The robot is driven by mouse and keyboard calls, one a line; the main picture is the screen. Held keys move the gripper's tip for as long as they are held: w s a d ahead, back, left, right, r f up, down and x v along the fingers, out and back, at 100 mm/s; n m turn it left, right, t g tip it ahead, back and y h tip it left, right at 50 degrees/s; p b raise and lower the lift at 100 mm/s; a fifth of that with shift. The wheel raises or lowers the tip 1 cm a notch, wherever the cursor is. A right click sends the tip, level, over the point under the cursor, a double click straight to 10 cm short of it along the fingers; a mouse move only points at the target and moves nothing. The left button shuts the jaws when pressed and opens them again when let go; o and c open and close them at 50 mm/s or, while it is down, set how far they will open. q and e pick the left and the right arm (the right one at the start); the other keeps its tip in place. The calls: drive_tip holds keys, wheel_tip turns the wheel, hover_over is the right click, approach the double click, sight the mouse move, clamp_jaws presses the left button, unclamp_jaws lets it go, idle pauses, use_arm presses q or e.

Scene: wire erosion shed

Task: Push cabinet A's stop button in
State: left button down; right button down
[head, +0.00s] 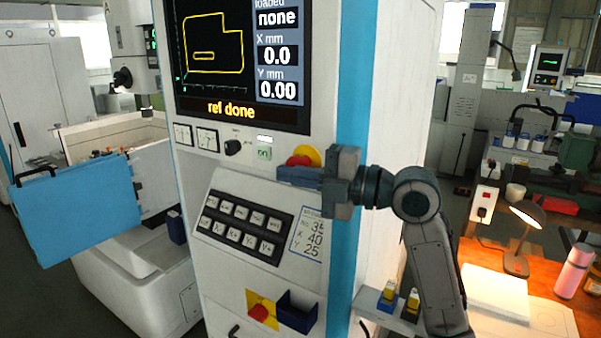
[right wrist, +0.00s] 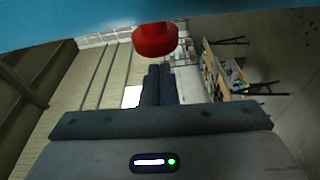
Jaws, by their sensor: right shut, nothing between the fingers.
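The cabinet (head: 240,150) stands upright in the middle of the head view; I see no letter on it. In the right wrist view the red button (right wrist: 155,40) stands out from the panel beyond the shut, empty fingertips (right wrist: 159,70). Whether they touch it I cannot tell. My left gripper is out of view.
A key panel (head: 240,226) lies below the button. Lower down is a red knob on yellow (head: 261,311) beside a dark blue holder (head: 297,311). A blue door (head: 80,210) stands open at left. A bench with a lit lamp (head: 524,222) is at right.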

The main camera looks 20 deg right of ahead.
drive_tip(key=shift+w+d, duration=0.45)
drive_tip(key=shift+d, duration=0.4)
drive_tip(key=shift+a, duration=0.1)
drive_tip(key=shift+w+d+r+b, duration=0.1)
drive_tip(key=shift+w+d+b, duration=0.45)
drive_tip(key=shift+b, duration=0.6)
